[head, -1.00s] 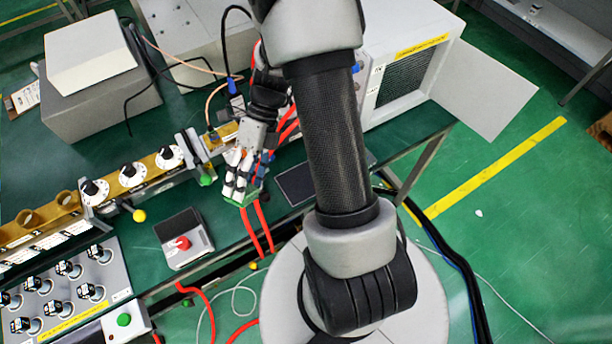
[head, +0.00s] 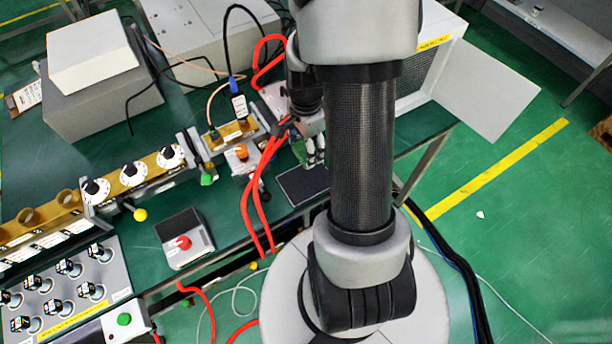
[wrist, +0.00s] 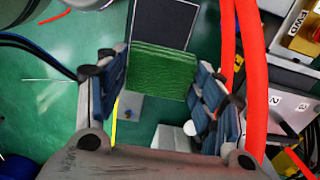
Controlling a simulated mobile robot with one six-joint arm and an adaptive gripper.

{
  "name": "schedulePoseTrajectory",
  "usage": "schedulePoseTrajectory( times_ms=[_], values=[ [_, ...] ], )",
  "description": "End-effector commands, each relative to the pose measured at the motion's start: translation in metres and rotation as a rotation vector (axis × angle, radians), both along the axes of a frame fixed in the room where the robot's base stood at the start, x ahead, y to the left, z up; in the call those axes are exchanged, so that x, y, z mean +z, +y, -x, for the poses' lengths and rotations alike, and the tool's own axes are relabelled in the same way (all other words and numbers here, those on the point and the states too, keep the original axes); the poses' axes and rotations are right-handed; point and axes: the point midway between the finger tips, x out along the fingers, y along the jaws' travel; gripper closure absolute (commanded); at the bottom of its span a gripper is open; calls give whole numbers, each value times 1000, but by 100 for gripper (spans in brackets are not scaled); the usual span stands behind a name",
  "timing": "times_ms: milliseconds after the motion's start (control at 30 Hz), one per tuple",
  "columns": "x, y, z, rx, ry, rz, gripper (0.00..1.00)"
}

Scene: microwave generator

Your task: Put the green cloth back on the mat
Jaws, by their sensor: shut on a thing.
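My gripper (wrist: 160,84) is shut on the green cloth (wrist: 163,71), a folded, layered block between the two blue-padded fingers. In the head view, my gripper (head: 313,153) is partly behind my arm, and a bit of green cloth (head: 299,152) shows at its left side. The dark mat (head: 302,186) lies on the green table near its front edge, just in front of the gripper. The mat (wrist: 164,22) also shows in the wrist view beyond the cloth, which hides part of it. The cloth's height above the table is hard to tell.
Red hoses (head: 252,205) loop over the table left of the mat and pass close to the fingers in the wrist view. A device with an orange knob (head: 241,153) stands left of the hoses. A grey box with a red button (head: 184,242) is at the front left.

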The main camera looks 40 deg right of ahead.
Motion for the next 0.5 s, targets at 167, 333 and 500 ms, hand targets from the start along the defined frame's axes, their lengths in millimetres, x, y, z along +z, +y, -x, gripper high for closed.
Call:
schedulePoseTrajectory(
  times_ms=[167, 333, 500],
  values=[
    [-54, 1, 1, -1, 4, -3, 57],
    [-84, 1, 1, -2, 3, -2, 57],
    [-94, 0, 0, -2, 0, 0, 57]
  ],
)
